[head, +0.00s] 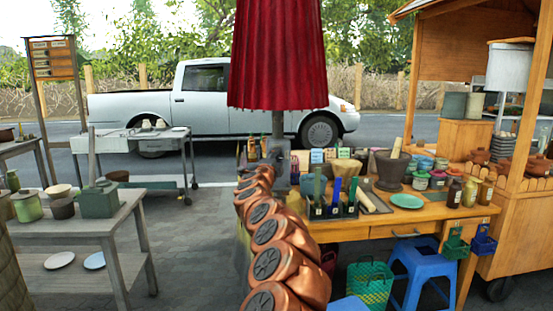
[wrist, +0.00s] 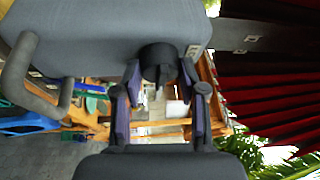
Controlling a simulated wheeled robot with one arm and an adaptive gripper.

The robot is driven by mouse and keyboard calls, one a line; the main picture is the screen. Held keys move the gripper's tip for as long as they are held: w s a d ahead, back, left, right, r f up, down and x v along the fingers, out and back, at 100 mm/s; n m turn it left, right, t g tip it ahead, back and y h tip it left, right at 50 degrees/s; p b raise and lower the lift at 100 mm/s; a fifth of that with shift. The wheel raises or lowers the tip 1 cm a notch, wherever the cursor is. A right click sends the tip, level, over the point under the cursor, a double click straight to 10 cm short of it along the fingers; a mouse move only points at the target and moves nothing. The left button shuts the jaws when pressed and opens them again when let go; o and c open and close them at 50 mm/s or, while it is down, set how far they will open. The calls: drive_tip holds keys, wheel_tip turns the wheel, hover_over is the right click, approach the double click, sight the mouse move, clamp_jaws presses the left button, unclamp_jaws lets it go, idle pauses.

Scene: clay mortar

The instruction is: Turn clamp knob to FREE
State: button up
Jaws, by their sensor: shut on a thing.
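The black clamp knob (wrist: 158,60) sticks out of a grey clamp housing (wrist: 105,40) in the wrist view. My gripper (wrist: 160,76) is shut on it, one finger on each side. A small pale label (wrist: 194,51) is beside the knob; its lettering is too small to read, so I cannot tell which setting the knob points to. In the head view the grey housing (head: 279,152) sits on the pole below the folded red umbrella (head: 278,55). There my arm hides the gripper and knob.
A bent grey handle (wrist: 35,85) juts from the housing. The wooden stall table (head: 440,212) on the right is crowded with pots and jars. A blue stool (head: 425,262) and green basket (head: 368,283) stand below. Paving left of my arm is clear up to a grey table (head: 95,222).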

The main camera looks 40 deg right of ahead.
idle(0.3)
drive_tip(key=o, duration=1.1)
drive_tip(key=shift+o, duration=0.2)
drive_tip(key=shift+a, duration=0.1)
drive_tip(key=v, duration=1.1)
drive_tip(key=shift+s+a, duration=0.25)
drive_tip(key=shift+a, duration=0.1)
